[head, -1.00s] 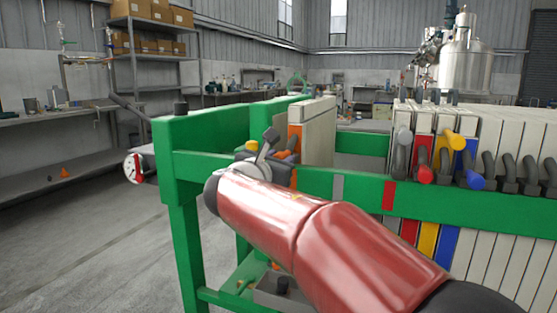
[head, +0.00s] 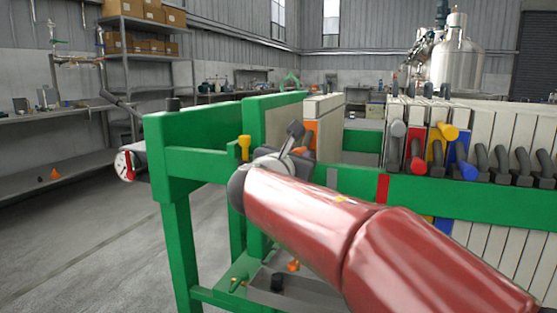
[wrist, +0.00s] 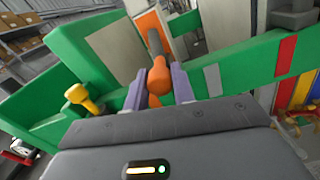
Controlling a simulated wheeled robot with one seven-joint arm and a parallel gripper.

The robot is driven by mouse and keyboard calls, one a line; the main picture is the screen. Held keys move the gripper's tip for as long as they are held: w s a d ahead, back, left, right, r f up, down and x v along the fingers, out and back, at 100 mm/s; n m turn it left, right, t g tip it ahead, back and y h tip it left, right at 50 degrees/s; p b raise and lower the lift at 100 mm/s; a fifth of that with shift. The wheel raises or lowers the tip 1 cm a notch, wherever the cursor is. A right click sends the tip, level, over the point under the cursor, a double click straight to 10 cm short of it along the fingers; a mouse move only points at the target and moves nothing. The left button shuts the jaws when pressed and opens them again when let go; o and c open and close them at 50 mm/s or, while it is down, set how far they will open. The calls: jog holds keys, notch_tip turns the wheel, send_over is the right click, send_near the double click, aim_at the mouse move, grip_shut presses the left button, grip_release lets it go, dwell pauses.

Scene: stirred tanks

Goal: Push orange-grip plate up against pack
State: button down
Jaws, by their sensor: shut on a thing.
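The orange-grip plate (head: 325,125) is a pale upright slab with an orange edge strip, hanging in the green frame in the head view. My gripper (head: 290,155) is at its near side, partly hidden by my red arm. In the wrist view my gripper's fingers (wrist: 160,88) are shut around the orange grip (wrist: 159,75). The pack (head: 480,135) is a row of pale plates to the right, with grey, red, yellow and blue grips at its near end. An open gap separates the plate from the pack.
A green end plate (head: 270,125) stands left of the orange-grip plate, with a yellow grip (head: 244,146) beside it; the grip also shows in the wrist view (wrist: 84,97). The near green rail (head: 455,199) runs below the grips. The floor (head: 90,235) at left is clear.

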jog(key=s+d+b, duration=0.1)
jog(key=s+d, duration=0.1)
jog(key=d, duration=0.5)
jog(key=s+d+b, duration=0.1)
jog(key=s+d, duration=0.2)
jog(key=d, duration=0.4)
jog(key=shift+s+d+b, duration=0.15)
jog(key=shift+d+b, duration=0.25)
jog(key=shift+d+f, duration=0.1)
jog(key=c, duration=1.2)
grip_release()
jog(key=shift+d, duration=0.1)
jog(key=shift+c, duration=0.2)
jog(key=shift+o, duration=0.4)
jog(key=v, duration=0.8)
